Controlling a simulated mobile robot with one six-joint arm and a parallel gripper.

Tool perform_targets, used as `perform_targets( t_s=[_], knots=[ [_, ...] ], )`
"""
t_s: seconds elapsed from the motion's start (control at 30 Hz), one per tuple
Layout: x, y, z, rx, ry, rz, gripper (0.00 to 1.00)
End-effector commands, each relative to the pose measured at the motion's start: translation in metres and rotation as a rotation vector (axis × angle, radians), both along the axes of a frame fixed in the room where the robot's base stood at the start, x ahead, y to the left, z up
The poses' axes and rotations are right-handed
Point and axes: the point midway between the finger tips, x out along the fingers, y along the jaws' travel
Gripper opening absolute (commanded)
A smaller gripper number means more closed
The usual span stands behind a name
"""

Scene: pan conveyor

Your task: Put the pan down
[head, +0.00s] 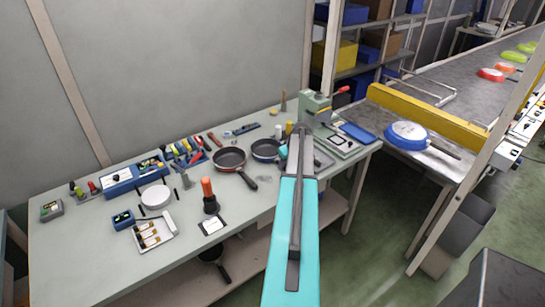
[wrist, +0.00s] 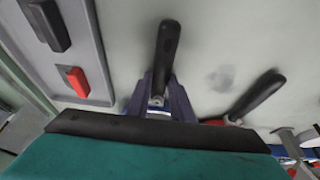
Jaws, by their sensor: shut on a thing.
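My gripper (wrist: 162,100) is shut on the black handle (wrist: 167,50) of a pan, between its two dark bluish fingers in the wrist view. In the head view the blue pan (head: 265,149) shows just left of the end of my arm, at the table's surface or very close to it. Its handle and my fingertips are hidden behind my arm there. I cannot tell whether the pan touches the table. A dark red pan (head: 229,159) lies to its left, and its black handle (wrist: 258,97) shows in the wrist view.
The grey table (head: 90,235) holds a white bowl (head: 156,196), a blue toolbox (head: 122,181) and a green machine (head: 316,108) at its right end. Another blue pan (head: 405,133) sits at the near end of the conveyor on the right. The table's front edge is partly clear.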

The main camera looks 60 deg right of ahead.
Motion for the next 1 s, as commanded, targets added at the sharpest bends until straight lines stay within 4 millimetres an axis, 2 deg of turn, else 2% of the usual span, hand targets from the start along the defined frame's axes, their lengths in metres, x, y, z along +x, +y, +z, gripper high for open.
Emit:
perform_targets(
  t_s=[0.57,0.93,1.0],
  knots=[
    [0.001,0.000,0.006,-0.002,-0.002,0.001,0.00],
    [0.001,0.000,0.036,-0.003,-0.003,0.000,0.00],
    [-0.011,0.006,0.035,-0.002,-0.001,-0.002,0.00]
  ],
)
